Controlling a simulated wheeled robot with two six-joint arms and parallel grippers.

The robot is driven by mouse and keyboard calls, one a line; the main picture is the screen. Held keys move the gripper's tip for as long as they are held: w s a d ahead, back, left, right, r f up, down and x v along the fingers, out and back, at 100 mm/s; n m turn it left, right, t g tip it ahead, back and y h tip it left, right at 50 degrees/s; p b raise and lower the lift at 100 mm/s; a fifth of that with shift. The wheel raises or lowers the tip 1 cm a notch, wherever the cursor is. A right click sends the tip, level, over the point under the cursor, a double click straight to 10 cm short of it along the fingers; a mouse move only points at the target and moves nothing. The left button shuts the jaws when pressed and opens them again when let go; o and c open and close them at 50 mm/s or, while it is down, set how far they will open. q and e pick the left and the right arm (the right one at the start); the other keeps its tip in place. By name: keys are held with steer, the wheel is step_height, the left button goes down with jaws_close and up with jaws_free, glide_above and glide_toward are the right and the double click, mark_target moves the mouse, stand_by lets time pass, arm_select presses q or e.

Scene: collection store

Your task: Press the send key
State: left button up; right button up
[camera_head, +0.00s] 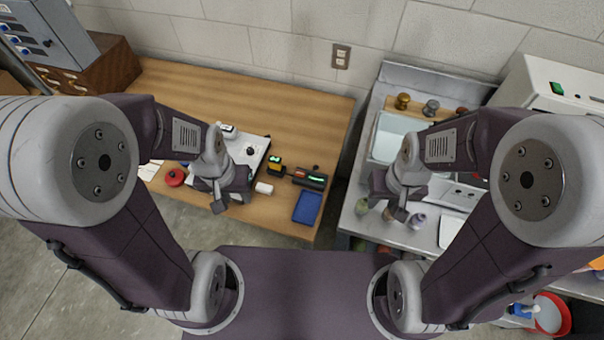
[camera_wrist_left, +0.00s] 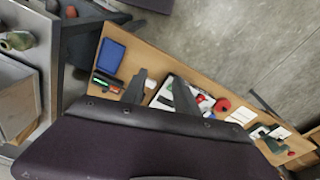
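I cannot make out a key marked send in either view. On the wooden table (camera_head: 283,109) lies a white board (camera_head: 251,147) with a round black part on it; my left arm partly covers it. Right of it are a small black-and-yellow device (camera_head: 276,165) with a green light and a dark device (camera_head: 313,181) with a green display. My left gripper (camera_head: 220,204) is over the table's front part, beside the white board. Its two fingers stand apart and empty in the left wrist view (camera_wrist_left: 158,92). My right gripper (camera_head: 397,211) is over the steel counter; its opening is unclear.
A blue tray (camera_head: 307,207) lies at the table's front right corner, with a white cylinder (camera_head: 264,188) nearby. A red round object (camera_head: 175,177) is left of my left gripper. The steel counter (camera_head: 366,225) with a sink stands right.

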stand_by(0.4)
arm_select(q)
jaws_close()
stand_by(1.6)
